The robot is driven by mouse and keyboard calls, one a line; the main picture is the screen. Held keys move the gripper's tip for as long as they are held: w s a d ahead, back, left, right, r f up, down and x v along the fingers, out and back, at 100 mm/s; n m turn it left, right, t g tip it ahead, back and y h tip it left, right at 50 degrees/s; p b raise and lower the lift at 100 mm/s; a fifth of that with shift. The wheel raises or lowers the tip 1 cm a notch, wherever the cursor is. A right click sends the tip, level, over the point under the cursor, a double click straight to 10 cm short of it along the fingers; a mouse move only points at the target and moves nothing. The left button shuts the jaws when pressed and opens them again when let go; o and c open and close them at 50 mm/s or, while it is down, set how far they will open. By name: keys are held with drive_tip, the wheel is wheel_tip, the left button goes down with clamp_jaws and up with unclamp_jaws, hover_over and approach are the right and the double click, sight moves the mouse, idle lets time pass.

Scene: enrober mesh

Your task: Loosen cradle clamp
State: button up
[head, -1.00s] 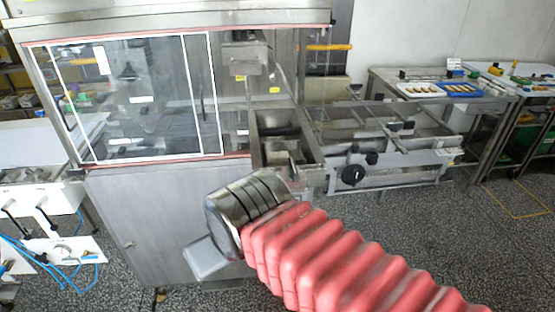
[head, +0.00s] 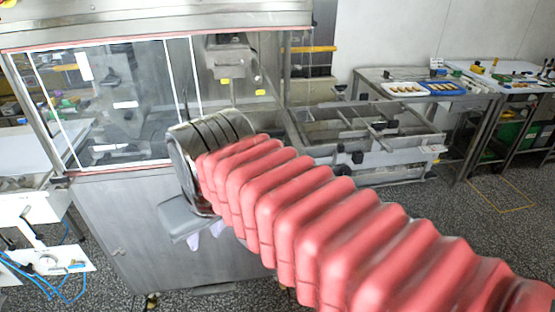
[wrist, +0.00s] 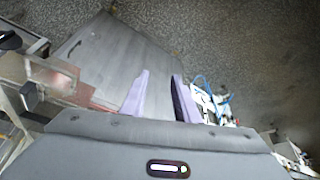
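My gripper (head: 207,235) hangs below my wrist in front of the cabinet's steel lower panel. In the wrist view its two lavender fingers stand apart with nothing between them (wrist: 159,76). The steel cradle frame (head: 400,172) extends right from the machine, with a black knob (head: 352,157) on its front side. My red-sleeved arm hides the frame's lower left part, including the large round black knob seen earlier. In the wrist view, dark knob-like parts (wrist: 10,40) show at the left edge. I cannot tell which part is the cradle clamp. My gripper is well left of the frame.
The glazed cabinet (head: 110,105) stands behind my wrist. A steel table (head: 375,75) with trays stands at the back right. A white bench with blue hoses (head: 50,260) is at the left. The speckled floor (head: 480,230) at the right is clear.

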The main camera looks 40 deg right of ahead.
drive_tip(key=w+d+r+m+g, duration=0.1)
drive_tip(key=d+r+m+g, duration=0.3)
drive_tip(key=d+r, duration=1.5)
drive_tip(key=shift+w+d+m+g+y, duration=0.3)
drive_tip(key=shift+w+d+m+g, duration=0.1)
drive_tip(key=shift+m, duration=0.5)
drive_tip(key=shift+f, duration=0.1)
wheel_tip(320, 180, down, 14)
drive_tip(key=shift+r, duration=0.25)
drive_tip(key=shift+c, duration=0.5)
clamp_jaws()
